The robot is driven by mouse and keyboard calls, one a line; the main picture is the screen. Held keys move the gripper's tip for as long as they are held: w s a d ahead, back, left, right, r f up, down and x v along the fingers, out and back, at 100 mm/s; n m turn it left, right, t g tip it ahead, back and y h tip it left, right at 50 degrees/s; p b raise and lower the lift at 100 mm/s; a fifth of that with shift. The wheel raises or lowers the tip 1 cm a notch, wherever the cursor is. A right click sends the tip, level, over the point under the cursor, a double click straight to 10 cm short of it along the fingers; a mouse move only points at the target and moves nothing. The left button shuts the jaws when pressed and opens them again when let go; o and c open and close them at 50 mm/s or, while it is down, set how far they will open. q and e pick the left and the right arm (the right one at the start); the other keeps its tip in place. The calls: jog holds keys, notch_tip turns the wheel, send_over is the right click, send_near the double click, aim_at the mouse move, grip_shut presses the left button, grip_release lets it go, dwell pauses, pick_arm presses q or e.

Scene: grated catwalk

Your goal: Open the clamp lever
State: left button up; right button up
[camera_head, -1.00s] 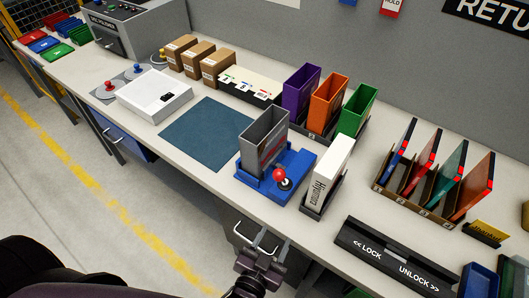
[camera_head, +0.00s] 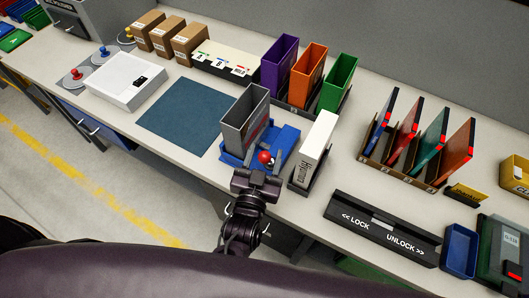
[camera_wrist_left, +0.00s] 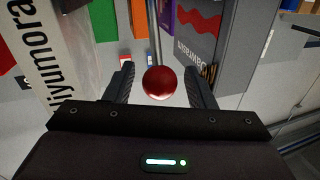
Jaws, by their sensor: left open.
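The clamp lever has a red ball knob (camera_head: 265,157) and stands on a blue clamp base (camera_head: 230,158) near the bench's front edge. A grey magazine box (camera_head: 240,121) stands in this base. My left gripper (camera_head: 264,153) is open at the lever. In the left wrist view the red knob (camera_wrist_left: 160,83) appears between the two spread fingers of the left gripper (camera_wrist_left: 161,78), with a gap on each side. The lever's metal rod (camera_wrist_left: 155,35) runs up behind the knob. My right gripper is not in view.
A white box file (camera_head: 313,147) stands close to the right of the clamp base. A black LOCK/UNLOCK sign (camera_head: 380,229) lies further right. Purple, orange and green holders (camera_head: 338,83) stand behind. A blue mat (camera_head: 187,117) leaves clear room on the left.

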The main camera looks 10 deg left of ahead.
pick_arm(q)
jog(key=shift+s, duration=0.15)
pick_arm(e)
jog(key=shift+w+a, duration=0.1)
pick_arm(q)
jog(key=c, duration=0.9)
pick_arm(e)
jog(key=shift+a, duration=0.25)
pick_arm(q)
jog(key=shift+w+r, duration=0.2)
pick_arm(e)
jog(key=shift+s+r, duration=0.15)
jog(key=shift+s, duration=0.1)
